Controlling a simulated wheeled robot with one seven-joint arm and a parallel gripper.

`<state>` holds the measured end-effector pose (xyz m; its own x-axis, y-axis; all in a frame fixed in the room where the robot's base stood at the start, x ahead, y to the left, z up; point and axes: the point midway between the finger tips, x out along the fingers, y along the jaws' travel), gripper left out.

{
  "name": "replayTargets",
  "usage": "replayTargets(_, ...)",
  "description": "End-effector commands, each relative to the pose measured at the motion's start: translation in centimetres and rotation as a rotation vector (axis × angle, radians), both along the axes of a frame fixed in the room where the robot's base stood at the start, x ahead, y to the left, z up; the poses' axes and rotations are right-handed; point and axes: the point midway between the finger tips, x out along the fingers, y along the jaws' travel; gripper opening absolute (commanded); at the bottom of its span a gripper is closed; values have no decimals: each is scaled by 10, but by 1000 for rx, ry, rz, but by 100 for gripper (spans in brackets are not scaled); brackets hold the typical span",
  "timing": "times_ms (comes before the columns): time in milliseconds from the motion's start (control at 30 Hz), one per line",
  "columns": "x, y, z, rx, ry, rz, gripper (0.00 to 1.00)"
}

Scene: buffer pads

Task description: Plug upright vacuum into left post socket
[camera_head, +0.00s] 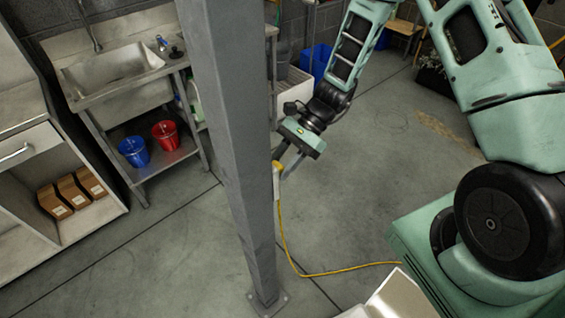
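The grey post (235,150) stands upright in the middle of the view. A pale socket box (276,185) shows at its right side. A yellow plug (278,166) is at the top of this box, against the post's right edge. Whether it is seated in the socket is too small to tell. My gripper (284,168) reaches down from the upper right, its fingertips at the plug. I cannot tell whether the fingers grip it or stand apart around it. A yellow cord (283,240) hangs from there and runs right along the floor. The upright vacuum cannot be made out.
A steel sink stand (115,75) with a blue bucket (134,151) and a red bucket (165,134) stands at left. A shelf unit (75,222) holds brown boxes. A pale object (400,298) is at the bottom edge. Floor right of the post is mostly clear.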

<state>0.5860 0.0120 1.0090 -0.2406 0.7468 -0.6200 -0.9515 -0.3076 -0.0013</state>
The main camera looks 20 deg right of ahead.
Motion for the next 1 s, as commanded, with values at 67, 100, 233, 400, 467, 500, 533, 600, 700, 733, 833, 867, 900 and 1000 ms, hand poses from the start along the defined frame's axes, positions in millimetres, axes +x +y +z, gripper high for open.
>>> replayTargets(67,0,1,0,0,0,0,0)
replayTargets(100,-1,2,0,0,0,0,0)
replayTargets(233,-1,3,0,0,0,0,0)
replayTargets(400,-1,3,0,0,0,0,54)
replayTargets(467,-1,3,0,0,0,0,57)
replayTargets(500,-1,3,0,0,0,0,57)
replayTargets(533,-1,3,0,0,0,0,57)
replayTargets(600,-1,3,0,0,0,0,57)
replayTargets(700,-1,2,0,0,0,0,57)
replayTargets(733,0,1,1,0,-1,-1,57)
replayTargets(833,2,-4,5,1,-2,-1,57)
replayTargets(867,4,-7,7,0,-3,-3,57)
replayTargets(900,5,-12,10,-1,-4,-3,57)
replayTargets(1000,10,-27,22,-1,-5,-3,57)
